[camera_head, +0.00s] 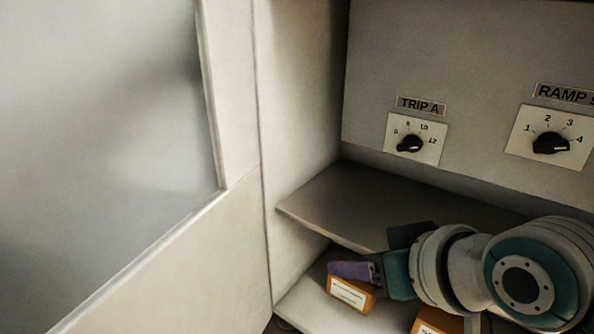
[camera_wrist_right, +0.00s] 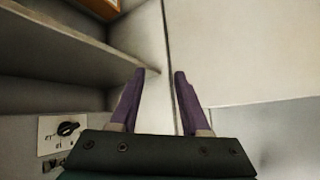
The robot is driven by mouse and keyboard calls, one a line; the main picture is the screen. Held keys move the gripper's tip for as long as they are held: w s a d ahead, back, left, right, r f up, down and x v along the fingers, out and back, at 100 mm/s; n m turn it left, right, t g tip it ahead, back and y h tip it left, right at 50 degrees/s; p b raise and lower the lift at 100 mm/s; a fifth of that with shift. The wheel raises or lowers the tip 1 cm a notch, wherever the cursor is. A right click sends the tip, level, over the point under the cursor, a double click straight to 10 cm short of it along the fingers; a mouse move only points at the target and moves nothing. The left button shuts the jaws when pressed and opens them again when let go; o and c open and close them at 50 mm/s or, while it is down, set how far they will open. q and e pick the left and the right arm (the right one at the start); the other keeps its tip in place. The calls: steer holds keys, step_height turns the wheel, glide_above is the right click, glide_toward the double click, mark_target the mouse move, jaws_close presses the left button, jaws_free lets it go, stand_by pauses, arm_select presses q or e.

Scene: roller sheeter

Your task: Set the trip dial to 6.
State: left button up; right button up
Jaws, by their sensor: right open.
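The trip dial (camera_head: 410,144) is a black knob on a white plate under a "TRIP A" label (camera_head: 421,105) on the grey panel. Small numbers ring it; the leftmost looks like 6, then 8, 10 and 12. I cannot tell surely where its pointer stands. In the right wrist view the dial (camera_wrist_right: 68,128) shows upside down at lower left. My right gripper (camera_head: 337,269) has purple fingers and is below and left of the dial, apart from it. In the wrist view the gripper (camera_wrist_right: 160,73) is open with nothing between its fingers. My left gripper is not in view.
A second black knob (camera_head: 551,143) labelled "RAMP S..." sits to the right. A grey shelf (camera_head: 345,205) juts out below the panel. Orange labelled boxes (camera_head: 351,295) stand under it near my gripper. A pale side wall (camera_head: 300,95) and frosted pane (camera_head: 95,110) are at left.

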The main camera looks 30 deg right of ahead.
steer(key=w+d+m+t+h, duration=0.2)
steer(key=w+d+m+t, duration=0.25)
steer(key=w, duration=0.55)
steer(key=m+g+h, duration=0.6)
steer(key=m+h, duration=0.8)
steer(key=m, duration=0.6)
glide_toward(408, 148)
steer(key=shift+n, duration=0.25)
steer(key=b+x, duration=0.1)
steer(key=x, duration=0.1)
steer(key=b+x, duration=0.2)
steer(key=x, duration=0.1)
steer(key=b+x, duration=0.2)
steer(key=shift+w+d+f, duration=0.1)
steer(key=shift+d+f, duration=0.15)
steer(key=shift+d, duration=0.05)
steer(key=shift+w+d+r+b, duration=0.1)
steer(key=shift+w+d+b, duration=0.1)
steer(key=shift+d+b, duration=0.15)
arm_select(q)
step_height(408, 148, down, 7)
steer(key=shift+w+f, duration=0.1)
arm_select(e)
steer(key=shift+c, duration=0.3)
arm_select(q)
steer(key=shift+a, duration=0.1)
arm_select(e)
jaws_close()
